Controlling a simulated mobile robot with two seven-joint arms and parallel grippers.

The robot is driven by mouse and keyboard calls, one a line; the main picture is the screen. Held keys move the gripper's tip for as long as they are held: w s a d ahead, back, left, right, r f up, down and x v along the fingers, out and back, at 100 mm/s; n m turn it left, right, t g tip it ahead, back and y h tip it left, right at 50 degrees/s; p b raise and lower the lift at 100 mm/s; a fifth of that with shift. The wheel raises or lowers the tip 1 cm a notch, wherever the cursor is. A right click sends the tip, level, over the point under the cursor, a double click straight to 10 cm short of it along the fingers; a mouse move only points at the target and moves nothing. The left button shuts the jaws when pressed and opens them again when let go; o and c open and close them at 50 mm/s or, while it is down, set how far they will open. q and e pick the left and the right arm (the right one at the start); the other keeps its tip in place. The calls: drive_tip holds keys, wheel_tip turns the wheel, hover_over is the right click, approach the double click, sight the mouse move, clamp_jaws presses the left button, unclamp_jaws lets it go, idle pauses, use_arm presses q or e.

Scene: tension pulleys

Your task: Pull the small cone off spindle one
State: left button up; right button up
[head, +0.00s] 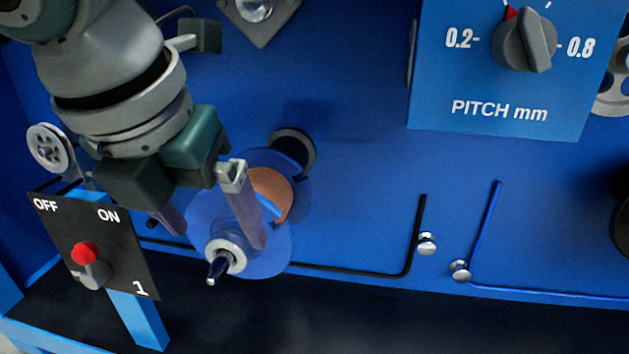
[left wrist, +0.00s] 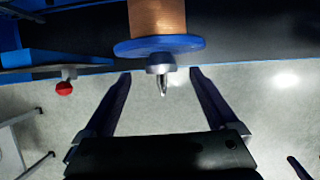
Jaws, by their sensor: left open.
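The small cone (head: 232,249) is a pale grey ring-like piece on the spindle (head: 216,270), against the front of a blue spool flange (head: 277,262) with copper wire (head: 272,192) behind. In the left wrist view the cone (left wrist: 160,62) sits below the blue flange, with the shiny spindle tip poking out. My left gripper (head: 220,240) is open. In the left wrist view its two dark fingers (left wrist: 159,74) stand on either side of the cone and spindle tip, with gaps on both sides. The right gripper is not in view.
A black switch plate (head: 120,248) marked 1, with a red-tipped switch, stands close left of my gripper. A pitch dial (head: 524,45) is at upper right. Black and blue bent rods with silver knobs (head: 427,243) are to the right. The blue panel between is mostly clear.

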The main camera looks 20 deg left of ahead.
sight(223, 238)
use_arm(q)
drive_tip(key=shift+b+x, duration=0.8)
drive_tip(key=shift+x, duration=1.15)
drive_tip(key=shift+w, duration=0.1)
drive_tip(key=shift+c, duration=0.5)
clamp_jaws()
